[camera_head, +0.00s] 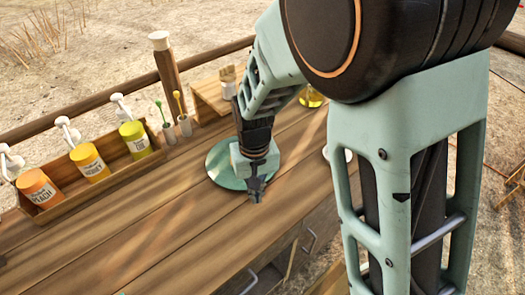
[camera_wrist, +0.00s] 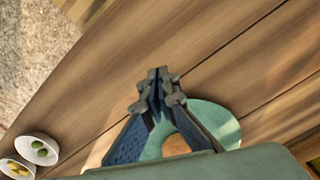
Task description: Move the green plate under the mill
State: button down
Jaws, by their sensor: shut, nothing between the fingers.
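The green plate (camera_head: 220,164) lies flat on the wooden tabletop, partly hidden behind my gripper; its rim also shows in the wrist view (camera_wrist: 218,122). My gripper (camera_head: 256,194) points down over the plate's near right side, its fingers shut and empty. In the wrist view the fingertips (camera_wrist: 158,78) meet over bare wood beyond the rim. I cannot tell whether they touch the table. A tall brown cylinder with a pale top (camera_head: 166,62), possibly the mill, stands at the table's back edge. A brown patch shows between the fingers in the wrist view; I cannot tell what it is.
A wooden rack (camera_head: 110,178) holds orange and yellow pump bottles at the left. Two small white cups with green and yellow sticks (camera_head: 178,130) stand behind the plate. A small wooden stand (camera_head: 209,96) is at the back. The front left tabletop is clear.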

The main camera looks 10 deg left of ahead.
aim_at(257, 208)
notch_tip(257, 208, down, 4)
jog(key=shift+w+a+r, duration=0.15)
jog(key=shift+w+a, duration=0.15)
jog(key=shift+w, duration=0.3)
jog(key=shift+w+a+r, duration=0.1)
jog(key=shift+w+a, duration=0.15)
jog(key=shift+w, duration=0.3)
jog(key=shift+w+a, duration=0.3)
jog(key=shift+w, duration=0.4)
